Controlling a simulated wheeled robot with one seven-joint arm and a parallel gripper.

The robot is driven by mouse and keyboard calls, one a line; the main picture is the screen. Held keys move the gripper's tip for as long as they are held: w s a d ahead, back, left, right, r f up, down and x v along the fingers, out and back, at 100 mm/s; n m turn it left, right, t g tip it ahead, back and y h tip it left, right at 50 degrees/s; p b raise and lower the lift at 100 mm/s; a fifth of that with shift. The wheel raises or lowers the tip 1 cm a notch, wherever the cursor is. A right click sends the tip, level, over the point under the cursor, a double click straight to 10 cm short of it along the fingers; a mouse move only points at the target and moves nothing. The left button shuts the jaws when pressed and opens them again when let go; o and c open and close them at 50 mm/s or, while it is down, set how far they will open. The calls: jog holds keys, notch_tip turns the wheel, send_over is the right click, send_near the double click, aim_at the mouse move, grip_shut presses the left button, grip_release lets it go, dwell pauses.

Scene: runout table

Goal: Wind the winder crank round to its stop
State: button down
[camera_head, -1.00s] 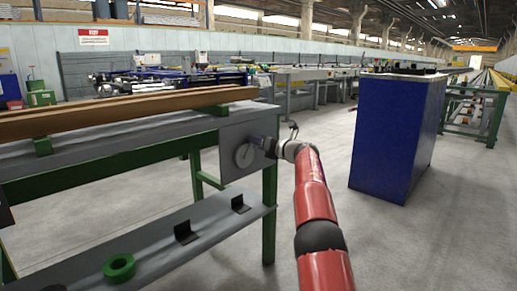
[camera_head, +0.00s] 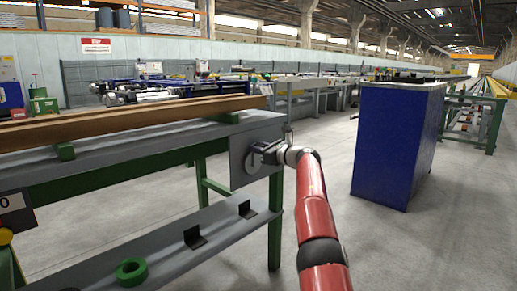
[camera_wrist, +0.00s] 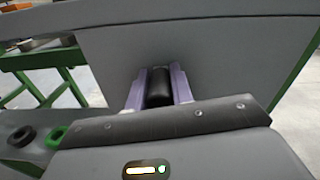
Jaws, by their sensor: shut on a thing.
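The winder (camera_head: 252,161) is a round disc on a grey plate at the right end of the green-legged table. My gripper (camera_head: 268,154) is at the disc's right side, at the end of my red arm. In the wrist view my gripper (camera_wrist: 158,88) has its two pale purple fingers on either side of the black crank handle (camera_wrist: 159,87), shut on it. The grey plate (camera_wrist: 205,55) fills the space behind the fingers. The crank's arm is hidden by my gripper and wrist.
Wooden beams (camera_head: 120,108) lie along the table top. The lower shelf (camera_head: 215,228) bears a green ring (camera_head: 131,271) and black brackets (camera_head: 194,237). A blue cabinet (camera_head: 395,145) stands to the right of my arm, with clear floor between.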

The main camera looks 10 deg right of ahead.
jog(key=shift+f, duration=0.1)
jog(key=c, duration=1.2)
grip_release()
jog(key=shift+s+d+b, duration=0.35)
jog(key=shift+s+b, duration=0.1)
jog(key=shift+b, duration=0.15)
jog(key=b+v, duration=0.1)
jog(key=v, duration=0.5)
jog(key=shift+s+d, duration=0.2)
jog(key=shift+s, duration=0.1)
